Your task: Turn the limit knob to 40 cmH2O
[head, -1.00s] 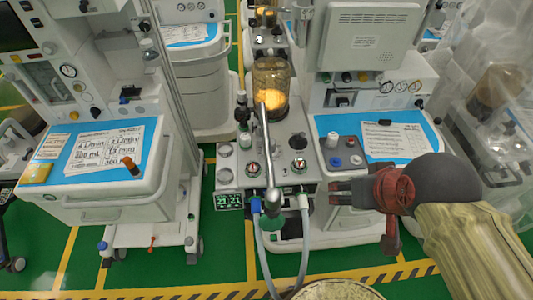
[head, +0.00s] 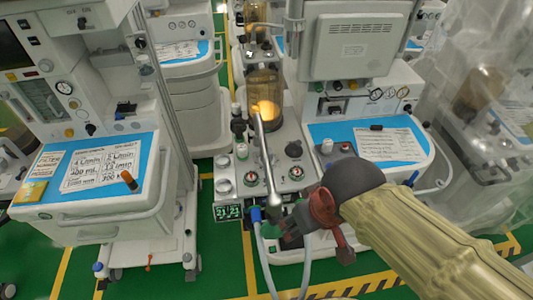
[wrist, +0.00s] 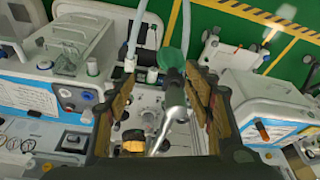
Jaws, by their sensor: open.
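A black round knob (head: 293,149), probably the limit knob, is on the light-grey machine panel (head: 270,160), right of the slanting metal tube (head: 268,160). Its scale and setting are too small to read. My gripper (head: 286,232) is open and empty in front of the panel's lower edge, below the knob and close to the tube's green-ended bottom. In the wrist view, my open fingers (wrist: 160,82) frame the panel and the tube (wrist: 172,118).
Two small dials (head: 250,177) (head: 296,172) and a green display (head: 228,212) are on the panel. A glass canister (head: 264,95) with an orange glow stands behind. Hoses (head: 262,250) hang in front. A cart with a blue top (head: 95,165) stands left.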

